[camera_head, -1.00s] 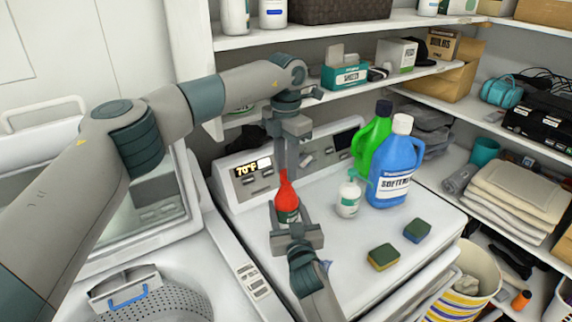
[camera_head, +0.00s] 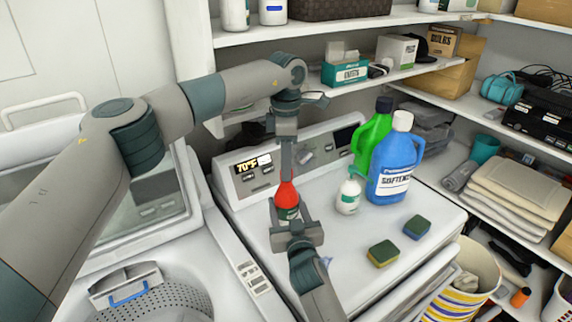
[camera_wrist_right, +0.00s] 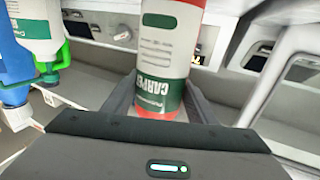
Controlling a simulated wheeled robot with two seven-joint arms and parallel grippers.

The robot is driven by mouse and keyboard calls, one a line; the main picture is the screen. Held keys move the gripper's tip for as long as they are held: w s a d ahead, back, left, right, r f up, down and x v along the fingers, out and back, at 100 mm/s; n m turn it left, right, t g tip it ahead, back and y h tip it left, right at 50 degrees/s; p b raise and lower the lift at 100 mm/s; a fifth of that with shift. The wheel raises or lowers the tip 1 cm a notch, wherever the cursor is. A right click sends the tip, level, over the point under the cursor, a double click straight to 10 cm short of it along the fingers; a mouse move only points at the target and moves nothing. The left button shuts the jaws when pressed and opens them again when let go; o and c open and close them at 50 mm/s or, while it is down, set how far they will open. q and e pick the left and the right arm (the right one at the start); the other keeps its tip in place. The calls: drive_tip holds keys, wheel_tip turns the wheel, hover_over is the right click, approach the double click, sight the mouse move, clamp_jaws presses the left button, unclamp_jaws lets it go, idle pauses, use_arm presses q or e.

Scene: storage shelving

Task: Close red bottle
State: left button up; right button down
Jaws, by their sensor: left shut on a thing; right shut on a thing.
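A white pump bottle (camera_head: 348,196), a blue softener jug (camera_head: 392,168) and a green jug (camera_head: 371,138) stand to the right. Two sponges (camera_head: 383,253) lie in front of them. The control panel (camera_head: 262,180) rises close behind. An open washer drum (camera_head: 160,300) is at left.

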use_arm(q)
drive_tip(key=m, duration=1.3)
drive_tip(key=shift+w, duration=0.1)
drive_tip(key=m, duration=0.5)
drive_tip(key=shift+m, duration=0.4)
drive_tip(key=m, duration=0.6)
drive_tip(key=o, duration=1)
drive_tip(key=shift+d, duration=0.1)
